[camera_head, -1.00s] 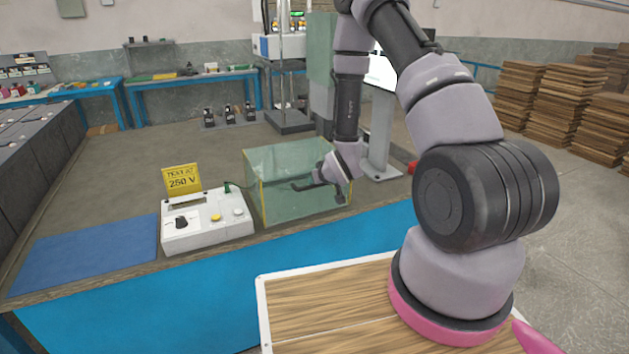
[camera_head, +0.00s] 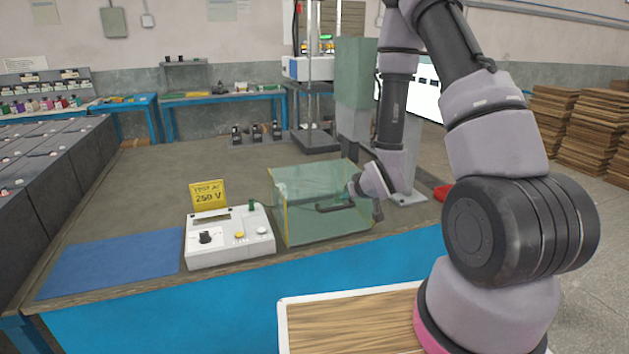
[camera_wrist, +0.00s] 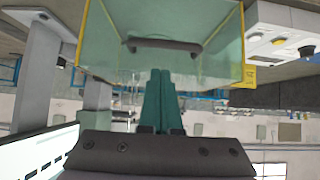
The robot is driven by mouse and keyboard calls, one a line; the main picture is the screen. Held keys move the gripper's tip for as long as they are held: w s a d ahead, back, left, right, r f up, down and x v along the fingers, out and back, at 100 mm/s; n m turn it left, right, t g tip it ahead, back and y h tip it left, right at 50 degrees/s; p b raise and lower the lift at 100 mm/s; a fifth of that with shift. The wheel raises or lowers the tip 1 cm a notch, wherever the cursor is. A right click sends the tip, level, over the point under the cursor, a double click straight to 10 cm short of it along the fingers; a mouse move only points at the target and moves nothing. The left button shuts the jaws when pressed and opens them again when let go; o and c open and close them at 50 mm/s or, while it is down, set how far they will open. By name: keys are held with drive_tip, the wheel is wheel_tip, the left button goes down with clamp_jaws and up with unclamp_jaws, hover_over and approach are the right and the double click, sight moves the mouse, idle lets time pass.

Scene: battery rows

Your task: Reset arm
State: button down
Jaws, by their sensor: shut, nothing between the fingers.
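My gripper (camera_wrist: 161,100) shows in the wrist view with its two green fingers pressed together and nothing between them. In the head view my arm reaches over the bench from the right, and its wrist is at the right side of the glass box, overlapping it in the picture. The fingertips are hard to make out there. The glass box (camera_head: 310,221) has green-tinted walls, yellow edges and a dark handle (camera_head: 336,206). The handle also shows in the wrist view (camera_wrist: 165,46), beyond the fingertips; I see a gap between them.
A white tester (camera_head: 228,243) with a yellow "250 V" sign (camera_head: 208,194) stands left of the box. A blue mat (camera_head: 112,264) lies bare at the bench's left. Grey units line the far left. A green post and a white screen (camera_head: 412,92) stand behind my arm.

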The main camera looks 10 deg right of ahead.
drive_tip(key=s+d+r+m+g+h, duration=0.1)
drive_tip(key=s+d+r+m, duration=0.1)
drive_tip(key=r, duration=0.8)
drive_tip(key=s+d+r+m, duration=0.1)
drive_tip(key=d+r+m, duration=0.1)
drive_tip(key=r, duration=0.9)
drive_tip(key=s+r+m+g, duration=0.1)
drive_tip(key=s+r, duration=0.6)
drive_tip(key=s, duration=0.3)
drive_tip(key=s+a+r+m+y, duration=0.1)
drive_tip(key=s+r, duration=0.7)
drive_tip(key=s, duration=0.3)
drive_tip(key=shift+a+r+g, duration=0.15)
drive_tip(key=shift+a+g, duration=0.05)
drive_tip(key=shift+g, duration=0.2)
